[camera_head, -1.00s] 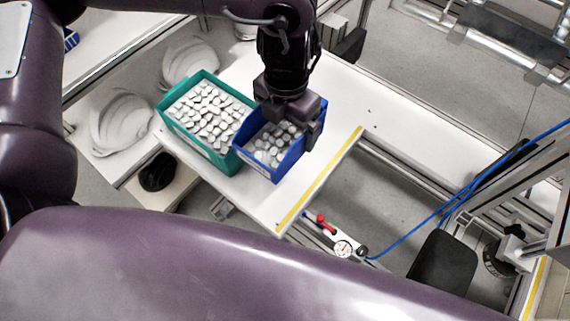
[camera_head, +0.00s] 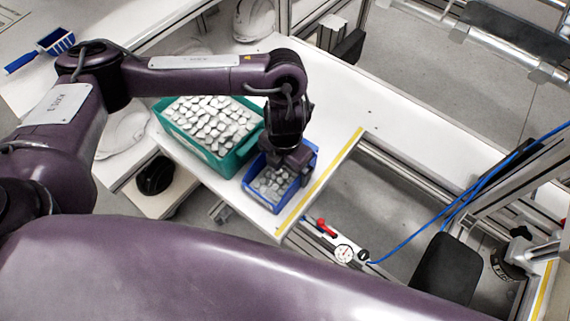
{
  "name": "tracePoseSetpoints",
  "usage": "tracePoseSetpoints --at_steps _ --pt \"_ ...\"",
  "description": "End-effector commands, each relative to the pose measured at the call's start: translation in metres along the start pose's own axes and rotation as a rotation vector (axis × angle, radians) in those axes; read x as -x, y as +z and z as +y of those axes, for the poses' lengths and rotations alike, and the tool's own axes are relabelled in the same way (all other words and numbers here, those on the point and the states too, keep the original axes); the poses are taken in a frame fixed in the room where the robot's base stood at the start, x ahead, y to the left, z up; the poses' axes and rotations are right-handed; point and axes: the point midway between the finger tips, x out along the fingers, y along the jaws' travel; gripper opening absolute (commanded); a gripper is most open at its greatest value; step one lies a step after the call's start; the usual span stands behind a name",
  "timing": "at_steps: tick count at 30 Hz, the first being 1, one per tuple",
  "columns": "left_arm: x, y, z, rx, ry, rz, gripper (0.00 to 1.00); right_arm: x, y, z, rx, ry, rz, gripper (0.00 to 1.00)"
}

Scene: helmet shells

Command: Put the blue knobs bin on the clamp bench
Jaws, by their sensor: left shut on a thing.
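The blue knobs bin (camera_head: 258,198), filled with small grey-white knobs, is at the front right of the white bench top (camera_head: 345,105), close to the yellow-striped edge. My left gripper (camera_head: 290,170) reaches down from above and is shut on the blue bin, at its far right wall. The gripper and wrist hide part of that wall. I cannot tell whether the bin rests on the top or hangs just above it. My right gripper is not in view.
A green bin (camera_head: 222,168) of pale parts stands just left of the blue bin. White helmet shells (camera_head: 254,18) lie further back and left. A gauge (camera_head: 344,254) with a red-handled clamp (camera_head: 325,226) sits beyond the yellow edge. The bench's right stretch is clear.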

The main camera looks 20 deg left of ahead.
Motion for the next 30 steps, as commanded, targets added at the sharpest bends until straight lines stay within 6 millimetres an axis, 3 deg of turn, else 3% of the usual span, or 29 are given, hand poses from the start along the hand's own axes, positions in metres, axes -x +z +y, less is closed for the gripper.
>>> tracePoseSetpoints --at_steps 9,10,11,22,30 --pt "-0.004 0.000 0.000 0.000 0.000 -0.001 0.65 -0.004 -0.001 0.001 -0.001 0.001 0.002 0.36" --pt "-0.003 0.000 0.000 0.000 0.000 -0.001 0.97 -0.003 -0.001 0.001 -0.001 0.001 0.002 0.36" --pt "-0.002 0.000 0.000 0.000 0.000 -0.001 1.00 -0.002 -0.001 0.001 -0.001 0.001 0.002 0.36" --pt "0.009 0.001 0.000 -0.001 0.001 -0.004 1.00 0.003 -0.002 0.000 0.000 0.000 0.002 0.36" --pt "0.059 0.002 0.001 -0.003 0.004 -0.008 1.00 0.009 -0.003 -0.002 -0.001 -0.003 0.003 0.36"
